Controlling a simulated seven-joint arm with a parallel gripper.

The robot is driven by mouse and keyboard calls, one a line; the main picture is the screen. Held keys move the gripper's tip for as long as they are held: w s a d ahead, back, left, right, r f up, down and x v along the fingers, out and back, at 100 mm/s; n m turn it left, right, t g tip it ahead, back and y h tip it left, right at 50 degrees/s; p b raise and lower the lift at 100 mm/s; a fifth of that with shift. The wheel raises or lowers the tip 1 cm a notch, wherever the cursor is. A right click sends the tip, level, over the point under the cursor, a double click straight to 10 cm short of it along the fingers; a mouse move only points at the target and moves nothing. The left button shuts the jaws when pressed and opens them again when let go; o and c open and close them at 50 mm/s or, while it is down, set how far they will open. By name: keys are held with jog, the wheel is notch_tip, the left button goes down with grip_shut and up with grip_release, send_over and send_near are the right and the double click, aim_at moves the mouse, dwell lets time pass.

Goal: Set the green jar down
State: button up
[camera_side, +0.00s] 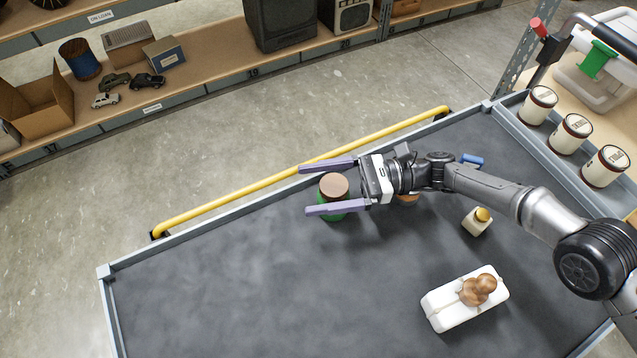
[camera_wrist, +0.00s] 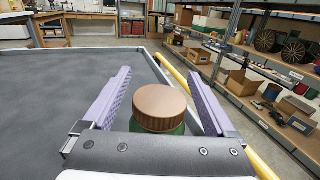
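The green jar (camera_side: 331,216) has a brown lid and stands upright by the far edge of the dark-topped table (camera_side: 230,270). Its base is partly hidden by a finger, but it looks to rest on the table top. My gripper (camera_side: 306,190) has its two purple fingers spread, one on each side of the jar. In the side view, gaps show between the lid and both fingers. In the wrist view, the jar's lid (camera_wrist: 160,105) sits between the fingers, close to the palm, with a little green body below it.
A cream bottle with a yellow cap (camera_side: 476,223) and a white block bearing a brown figure (camera_side: 455,314) are on the table at right. Three white jars (camera_side: 568,138) stand in a side tray. A yellow rail (camera_side: 290,178) runs along the far edge. The table's left part is clear.

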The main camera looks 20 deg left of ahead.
aim_at(336, 184)
jog(key=shift+r, duration=0.25)
jog(key=d, duration=0.1)
jog(key=w, duration=0.1)
jog(key=d+r, duration=0.1)
jog(key=shift+w+d, duration=0.25)
jog(key=shift+d, duration=0.1)
notch_tip(336, 184, up, 6)
jog(key=shift+s+f, duration=0.1)
